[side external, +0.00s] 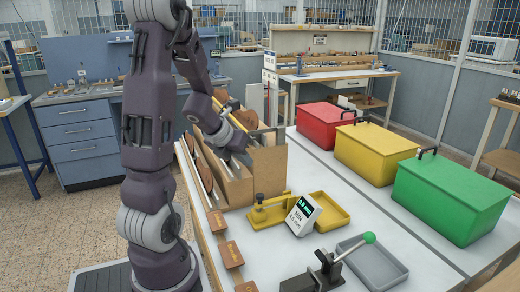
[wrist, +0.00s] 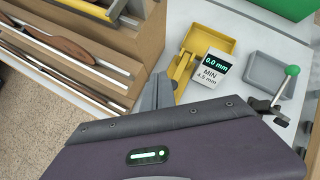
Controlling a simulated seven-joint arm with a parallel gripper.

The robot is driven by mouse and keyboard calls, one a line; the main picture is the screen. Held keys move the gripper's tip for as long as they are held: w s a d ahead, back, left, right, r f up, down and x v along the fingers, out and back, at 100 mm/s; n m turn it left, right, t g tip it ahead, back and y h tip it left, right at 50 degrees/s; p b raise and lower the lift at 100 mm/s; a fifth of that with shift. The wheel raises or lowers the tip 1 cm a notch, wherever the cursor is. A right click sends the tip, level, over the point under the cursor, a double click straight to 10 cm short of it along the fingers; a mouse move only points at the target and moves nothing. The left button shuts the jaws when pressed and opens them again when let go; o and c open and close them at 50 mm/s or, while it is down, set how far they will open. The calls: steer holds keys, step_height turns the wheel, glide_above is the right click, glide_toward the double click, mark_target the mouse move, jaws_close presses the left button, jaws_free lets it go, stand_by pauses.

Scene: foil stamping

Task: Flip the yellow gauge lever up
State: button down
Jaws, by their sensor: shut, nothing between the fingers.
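The yellow gauge (side external: 268,214) stands on the white table in the side view, with a dark knob (side external: 260,198) at its left end. A yellow bar, which looks like its lever, lies low and roughly level; its exact angle is hard to tell. The gauge also shows in the wrist view (wrist: 182,72), partly hidden by my gripper. Its display (wrist: 213,68) reads 0.0 mm, with MIN 4.5 mm below. My gripper (side external: 242,160) is shut and empty, above the wooden rack, behind and left of the gauge and apart from it. Its grey fingers (wrist: 157,92) point toward the gauge.
A yellow tray (side external: 346,222) adjoins the gauge. A grey tray (side external: 390,270) and a dark press with a green-ball handle (side external: 368,238) stand at the front. The wooden rack (side external: 268,172) is close to my gripper. Red, yellow and green boxes (side external: 450,196) line the back right.

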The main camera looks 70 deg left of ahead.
steer(key=w+d+r+n+y, duration=0.1)
steer(key=d+r+n+y, duration=0.2)
steer(key=d+r+n, duration=1)
steer(key=s+d+n, duration=0.1)
steer(key=n, duration=0.2)
steer(key=s+d+f+n+h, duration=0.1)
steer(key=n, duration=0.1)
steer(key=s+d+f+n, duration=0.1)
steer(key=n, duration=0.2)
steer(key=shift+s+d+n+h, duration=0.15)
steer(key=shift+d+n+h, duration=0.05)
steer(key=shift+n+h, duration=0.1)
